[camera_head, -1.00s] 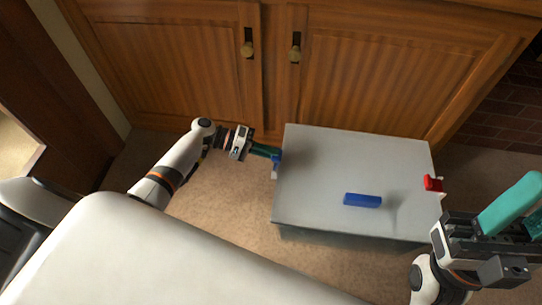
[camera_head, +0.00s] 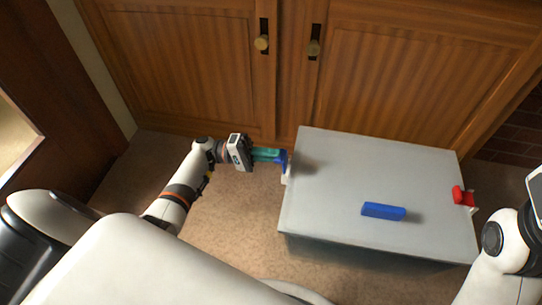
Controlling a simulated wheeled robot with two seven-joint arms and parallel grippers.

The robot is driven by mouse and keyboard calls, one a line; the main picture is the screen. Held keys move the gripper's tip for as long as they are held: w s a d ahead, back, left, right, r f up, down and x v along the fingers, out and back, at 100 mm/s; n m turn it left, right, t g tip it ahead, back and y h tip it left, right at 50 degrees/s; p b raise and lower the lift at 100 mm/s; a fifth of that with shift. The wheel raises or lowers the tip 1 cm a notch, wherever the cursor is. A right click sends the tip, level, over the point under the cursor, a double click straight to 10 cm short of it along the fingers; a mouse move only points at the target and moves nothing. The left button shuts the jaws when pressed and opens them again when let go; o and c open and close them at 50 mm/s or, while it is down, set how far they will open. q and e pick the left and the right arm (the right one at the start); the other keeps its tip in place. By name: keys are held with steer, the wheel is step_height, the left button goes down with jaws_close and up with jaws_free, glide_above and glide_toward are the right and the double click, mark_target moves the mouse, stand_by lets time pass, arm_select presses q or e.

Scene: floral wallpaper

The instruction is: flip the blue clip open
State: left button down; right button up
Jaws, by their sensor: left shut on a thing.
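The grey box (camera_head: 340,180) stands on the floor with its lid on. The blue clip (camera_head: 283,160) is on the left side of the box, near its back corner. My left gripper (camera_head: 274,155) reaches in from the left with green fingers and is shut on the blue clip. The fingers partly hide the clip, and its exact angle is hard to tell. My right arm (camera_head: 505,250) shows at the right edge; its gripper is out of the picture.
A blue bar-shaped handle (camera_head: 383,211) sits on top of the lid. A red clip (camera_head: 463,196) is on the box's right side. Wooden cabinet doors (camera_head: 400,70) stand close behind the box. Carpeted floor (camera_head: 230,225) is open to the left of the box.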

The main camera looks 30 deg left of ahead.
arm_select(q)
steer(key=shift+a+f, duration=0.15)
steer(key=c, duration=1.4)
jaws_free()
steer(key=shift+c, duration=0.2)
steer(key=shift+a, duration=0.1)
steer(key=v, duration=1.2)
steer(key=shift+s, duration=0.1)
